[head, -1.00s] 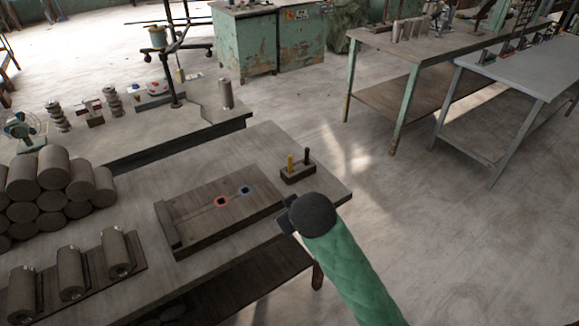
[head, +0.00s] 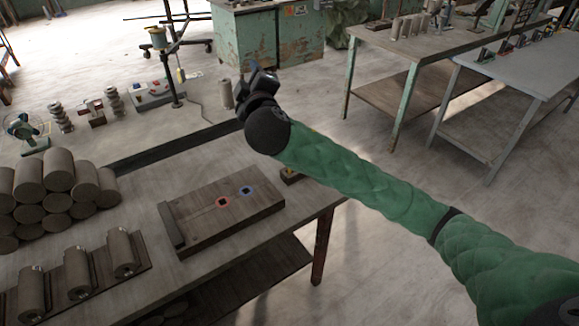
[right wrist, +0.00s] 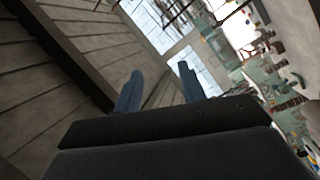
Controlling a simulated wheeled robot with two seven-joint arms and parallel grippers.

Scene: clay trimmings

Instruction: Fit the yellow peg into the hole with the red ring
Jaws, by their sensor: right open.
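The wooden board (head: 190,237) lies on the near table, with a red-ringed hole (head: 222,203) and a blue-ringed hole (head: 246,191). Both holes look empty. A small dark holder block (head: 292,179) stands behind the board's right end, largely hidden by my right arm. Only a sliver of the yellow peg (head: 290,171) shows there, and the dark peg is hidden. My right gripper (head: 254,80) is raised above the far side of the table, away from the pegs. In the right wrist view its two fingers (right wrist: 160,88) are apart with nothing between them. My left gripper is out of view.
Stacked clay cylinders (head: 55,190) and a rack with several rolls (head: 78,272) occupy the table's left side. Another table with a fan (head: 23,128) and tools lies behind. Bare tabletop surrounds the board. Green-legged benches (head: 400,62) stand at far right.

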